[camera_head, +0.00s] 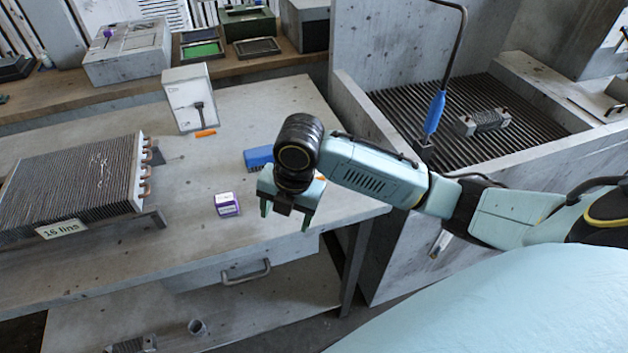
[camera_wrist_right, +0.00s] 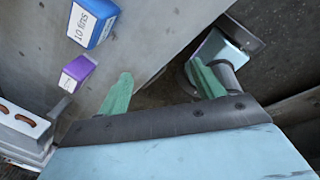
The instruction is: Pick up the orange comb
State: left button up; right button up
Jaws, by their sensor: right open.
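My right gripper (camera_head: 286,215) is open and empty, pointing down above the table's front right part. Its two green fingers also show apart in the right wrist view (camera_wrist_right: 162,88). A small orange piece (camera_head: 321,178) peeks out right beside my right gripper; most of it is hidden, so I cannot tell whether it is the orange comb. A purple block (camera_head: 227,204) sits left of the gripper.
A finned coil (camera_head: 80,185) labelled "16 fins" stands at the table's left. The white card (camera_head: 190,98) stands behind. A ribbed basin (camera_head: 470,110) with a blue-handled hooked rod (camera_head: 435,112) is at right. The table's middle (camera_head: 180,240) has free room. A drawer handle (camera_head: 246,272) is below.

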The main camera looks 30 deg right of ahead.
jog(key=w+d+r+n+g+h, duration=0.1)
jog(key=w+d+r+n, duration=0.25)
jog(key=d+r, duration=0.2)
jog(key=w+d+r+n+h, duration=0.1)
jog(key=w+d+r+n, duration=0.25)
jog(key=d+r, duration=0.2)
notch_tip(320, 180, down, 14)
jog(key=shift+r+b, duration=0.1)
jog(key=shift+b, duration=0.55)
jog(key=c, duration=1.1)
notch_tip(320, 180, up, 10)
jog(key=shift+r+p, duration=0.1)
jog(key=shift+p, duration=0.45)
jog(key=o, duration=0.4)
jog(key=shift+c, duration=1.4)
